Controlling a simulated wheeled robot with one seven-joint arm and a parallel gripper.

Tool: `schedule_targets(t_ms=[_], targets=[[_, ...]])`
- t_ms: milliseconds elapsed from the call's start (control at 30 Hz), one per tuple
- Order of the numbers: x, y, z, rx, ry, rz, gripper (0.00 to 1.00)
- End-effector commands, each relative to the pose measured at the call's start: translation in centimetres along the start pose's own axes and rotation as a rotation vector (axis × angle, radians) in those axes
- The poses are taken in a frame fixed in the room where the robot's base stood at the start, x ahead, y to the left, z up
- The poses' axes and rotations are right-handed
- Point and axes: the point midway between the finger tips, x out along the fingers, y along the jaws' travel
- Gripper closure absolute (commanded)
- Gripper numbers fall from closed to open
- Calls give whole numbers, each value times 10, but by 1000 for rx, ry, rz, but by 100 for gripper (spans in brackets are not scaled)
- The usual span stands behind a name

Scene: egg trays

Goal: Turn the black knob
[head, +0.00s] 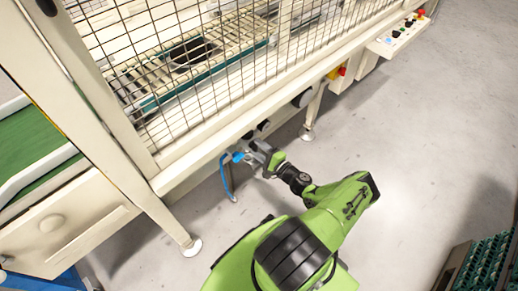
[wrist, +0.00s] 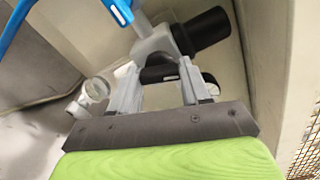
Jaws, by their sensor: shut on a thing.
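A black knob (wrist: 160,74) shows in the wrist view between the two pale fingers of my gripper (wrist: 159,84). The gripper is shut on it, and the fingers hide part of it. The knob sits by a grey fitting (wrist: 152,42), with a larger black cylinder (wrist: 205,30) to the upper right. In the head view, my gripper (head: 259,158) reaches under the lower rail of the caged machine. The knob itself cannot be made out there.
A blue hose (head: 224,166) hangs just left of my gripper. The cream machine frame (head: 200,172) and its wire mesh (head: 215,75) stand close above. A control panel (head: 397,36) is at upper right. Green trays (head: 487,265) are at lower right. The grey floor (head: 420,130) is clear.

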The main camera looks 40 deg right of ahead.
Motion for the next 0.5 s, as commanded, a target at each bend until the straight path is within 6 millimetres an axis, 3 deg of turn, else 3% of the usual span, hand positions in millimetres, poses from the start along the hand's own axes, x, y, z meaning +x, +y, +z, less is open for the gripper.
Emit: schedule_targets(t_ms=[500], targets=[[0, 1, 0, -367, -1, 3, 84]])
